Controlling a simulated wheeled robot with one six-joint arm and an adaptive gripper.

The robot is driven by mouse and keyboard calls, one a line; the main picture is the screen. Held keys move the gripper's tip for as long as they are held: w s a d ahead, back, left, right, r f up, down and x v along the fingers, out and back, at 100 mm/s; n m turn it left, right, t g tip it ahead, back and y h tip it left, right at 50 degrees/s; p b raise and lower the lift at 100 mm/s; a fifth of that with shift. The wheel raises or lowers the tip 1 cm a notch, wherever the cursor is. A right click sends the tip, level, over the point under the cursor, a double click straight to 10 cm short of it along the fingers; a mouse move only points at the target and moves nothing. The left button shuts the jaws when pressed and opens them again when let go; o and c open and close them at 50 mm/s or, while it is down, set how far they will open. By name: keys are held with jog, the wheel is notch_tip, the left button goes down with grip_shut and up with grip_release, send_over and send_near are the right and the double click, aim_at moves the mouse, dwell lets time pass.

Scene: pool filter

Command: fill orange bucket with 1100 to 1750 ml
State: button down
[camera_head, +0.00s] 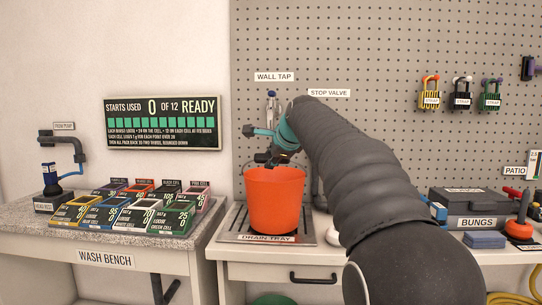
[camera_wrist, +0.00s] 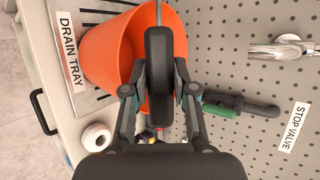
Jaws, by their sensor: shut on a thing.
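The orange bucket (camera_head: 274,203) stands upright on the drain tray (camera_head: 304,232), below the wall tap (camera_head: 271,103). In the wrist view the bucket (camera_wrist: 105,52) is at upper left, partly hidden; I cannot tell its water level. My gripper (camera_head: 273,158) is just above the bucket's rim. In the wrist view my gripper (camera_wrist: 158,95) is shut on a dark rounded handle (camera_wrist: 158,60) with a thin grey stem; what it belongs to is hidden. A green and black part (camera_wrist: 222,110) lies behind it. A chrome fitting (camera_wrist: 287,46) is on the wall.
The stop valve label (camera_head: 329,93) is on the pegboard; my arm hides what is below it. The wash bench (camera_head: 105,260) at left holds several coloured cells and a pump. A bungs case (camera_head: 478,207) stands at right. A white roll (camera_wrist: 97,137) is beside the tray.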

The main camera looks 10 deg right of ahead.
jog(key=shift+f+b, duration=0.3)
jog(key=shift+f, duration=0.1)
dwell(0.5)
jog(key=c, duration=0.8)
grip_release()
jog(key=shift+c, duration=0.2)
